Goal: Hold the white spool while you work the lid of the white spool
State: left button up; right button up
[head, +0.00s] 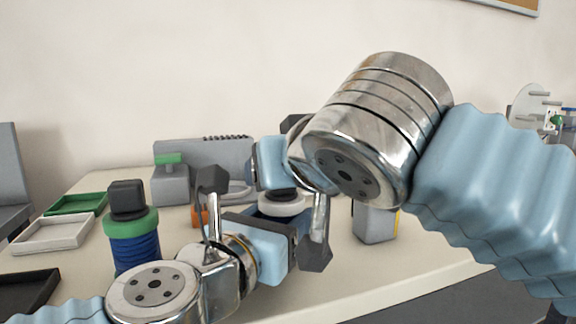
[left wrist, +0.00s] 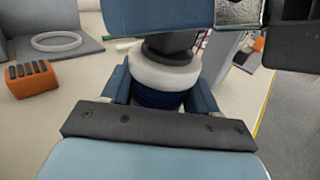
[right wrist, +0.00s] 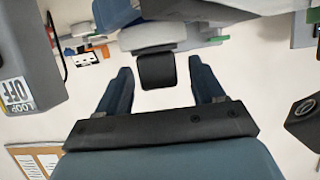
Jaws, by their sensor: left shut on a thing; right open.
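The white spool has a dark blue body (left wrist: 160,97), a white lid (left wrist: 165,72) and a dark knob on top. My left gripper (left wrist: 158,88) is shut on the body, one finger on each side just below the lid. The white lid also shows in the head view (head: 284,196), between my two grippers. My right gripper (right wrist: 160,80) is open, pointing down over the spool. The dark knob (right wrist: 157,71) sits between its fingertips, with a gap on both sides. My arms hide much of the spool in the head view.
A green-lidded blue spool (head: 132,225) stands at the left. Behind it lie a white tray (head: 52,233) and a green tray (head: 77,204); a black tray (head: 27,291) is nearer. An orange block (left wrist: 33,80) and a grey machine (head: 205,160) stand near the held spool.

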jog(key=shift+w+f, duration=0.1)
jog(key=shift+c, duration=0.5)
grip_shut()
jog(key=shift+r, duration=0.2)
jog(key=shift+r, duration=1.35)
jog(key=shift+r, duration=2.25)
